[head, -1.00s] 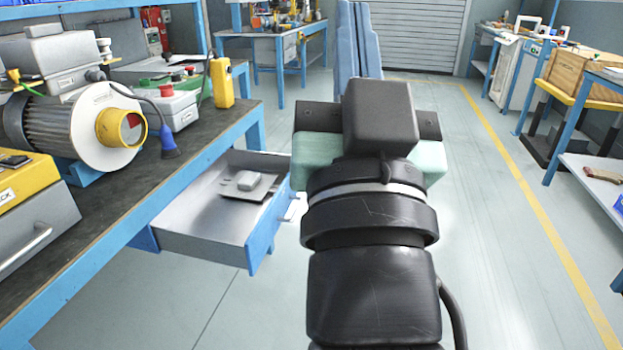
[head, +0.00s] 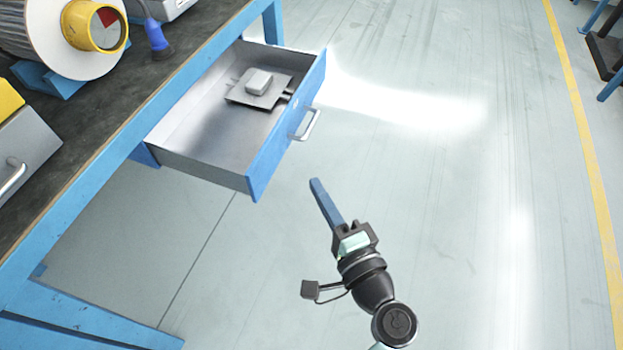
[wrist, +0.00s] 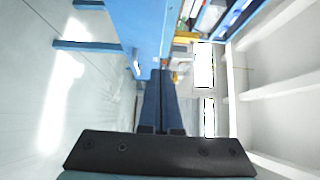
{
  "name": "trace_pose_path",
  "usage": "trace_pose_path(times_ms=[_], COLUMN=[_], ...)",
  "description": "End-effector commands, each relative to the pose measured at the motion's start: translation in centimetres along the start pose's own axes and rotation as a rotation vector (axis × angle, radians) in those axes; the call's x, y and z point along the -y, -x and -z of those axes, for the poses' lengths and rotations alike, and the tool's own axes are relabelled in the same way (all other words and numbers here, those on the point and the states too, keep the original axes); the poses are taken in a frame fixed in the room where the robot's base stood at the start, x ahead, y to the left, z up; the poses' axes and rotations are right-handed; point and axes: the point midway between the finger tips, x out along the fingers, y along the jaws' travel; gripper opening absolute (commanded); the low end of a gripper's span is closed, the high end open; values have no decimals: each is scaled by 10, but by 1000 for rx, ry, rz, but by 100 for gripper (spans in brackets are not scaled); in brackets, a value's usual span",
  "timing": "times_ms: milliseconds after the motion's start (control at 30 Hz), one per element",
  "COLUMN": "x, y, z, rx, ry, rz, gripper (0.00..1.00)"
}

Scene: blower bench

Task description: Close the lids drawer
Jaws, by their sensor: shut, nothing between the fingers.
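The lids drawer (head: 285,125) is pulled out from under the bench, with a blue front, grey inner walls and a metal handle (head: 308,124). Flat grey metal pieces (head: 258,88) lie inside it. My gripper (head: 315,183) is in front of the drawer and below its handle in the head view, apart from it. Its long blue fingers are shut together with nothing between them. In the wrist view the fingers (wrist: 160,75) point toward a blue panel (wrist: 140,25), which looks like the drawer front. I cannot tell the exact gap there.
The blue-framed workbench (head: 100,180) runs along the left, with a motor with a white flange (head: 45,35) and a grey box with a handle (head: 25,150) on it. The floor to the right of the drawer is clear up to a yellow line (head: 580,130).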

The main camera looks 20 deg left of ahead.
Motion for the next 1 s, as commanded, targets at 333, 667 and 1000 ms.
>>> trace_pose_path(times_ms=[333,667,1000], x=[0,0,1], y=[-76,-105,-108], z=[-1,-26,-28], rx=[3,0,0], ry=[3,2,3], rz=[4,0,0], gripper=[0,0,0])
